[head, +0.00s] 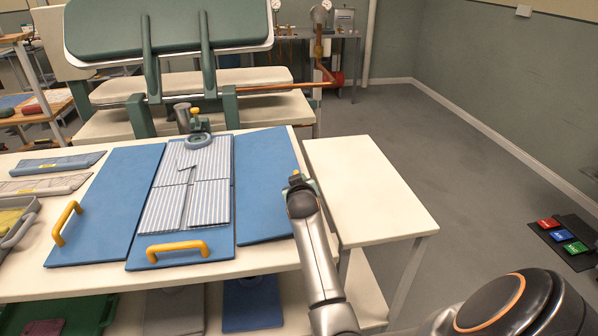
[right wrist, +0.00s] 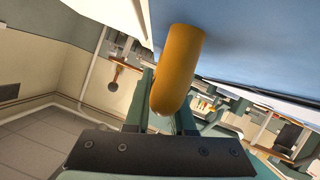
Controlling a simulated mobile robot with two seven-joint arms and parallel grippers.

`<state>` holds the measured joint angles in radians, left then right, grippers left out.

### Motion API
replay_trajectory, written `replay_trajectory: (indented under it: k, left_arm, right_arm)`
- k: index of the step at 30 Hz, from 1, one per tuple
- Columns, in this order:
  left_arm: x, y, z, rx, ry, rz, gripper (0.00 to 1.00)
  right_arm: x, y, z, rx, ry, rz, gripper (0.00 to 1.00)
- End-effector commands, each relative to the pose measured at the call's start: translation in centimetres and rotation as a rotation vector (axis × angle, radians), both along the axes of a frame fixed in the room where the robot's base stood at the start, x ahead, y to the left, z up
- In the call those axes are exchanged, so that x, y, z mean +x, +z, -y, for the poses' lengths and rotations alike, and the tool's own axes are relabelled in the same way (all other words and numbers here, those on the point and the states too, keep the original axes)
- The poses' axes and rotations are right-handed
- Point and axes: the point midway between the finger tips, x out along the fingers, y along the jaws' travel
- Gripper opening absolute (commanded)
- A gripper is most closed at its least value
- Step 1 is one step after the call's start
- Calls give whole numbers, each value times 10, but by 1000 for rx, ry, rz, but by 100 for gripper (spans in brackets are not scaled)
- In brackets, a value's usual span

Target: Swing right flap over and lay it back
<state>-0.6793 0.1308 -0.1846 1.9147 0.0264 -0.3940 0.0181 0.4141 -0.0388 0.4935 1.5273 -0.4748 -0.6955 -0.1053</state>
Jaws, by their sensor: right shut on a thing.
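A folding board of blue panels lies on the white table. A blue-white striped garment (head: 190,180) lies folded on the middle panel (head: 195,262). The right flap (head: 262,185) is out to the right of the middle panel, bare; I cannot tell whether its outer edge is slightly raised. My right gripper (head: 298,184) is at the flap's outer edge, shut on its yellow handle. In the right wrist view the yellow handle (right wrist: 175,75) stands between the fingers, with the blue flap (right wrist: 245,40) beside it. My left gripper is not in view.
The left flap (head: 110,205) lies flat with a yellow handle (head: 66,223); another yellow handle (head: 177,250) is on the middle panel. A green press (head: 170,25) stands behind. A bare white side table (head: 365,190) is at right.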

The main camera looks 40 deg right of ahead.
Motion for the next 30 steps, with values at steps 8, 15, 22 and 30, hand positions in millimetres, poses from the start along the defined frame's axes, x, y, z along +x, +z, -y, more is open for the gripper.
replay_trajectory:
  k: [8, 15, 22, 30]
  left_arm:
    - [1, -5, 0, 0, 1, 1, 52]
    - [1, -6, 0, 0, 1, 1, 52]
    - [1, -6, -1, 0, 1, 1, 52]
    - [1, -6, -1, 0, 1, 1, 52]
  right_arm:
    - [0, -20, 2, 3, -3, 8, 0]
    - [0, -26, 1, 4, -3, 6, 0]
    - [-1, -28, 1, 6, -3, 2, 0]
    - [-1, -29, 1, 7, -3, 0, 38]
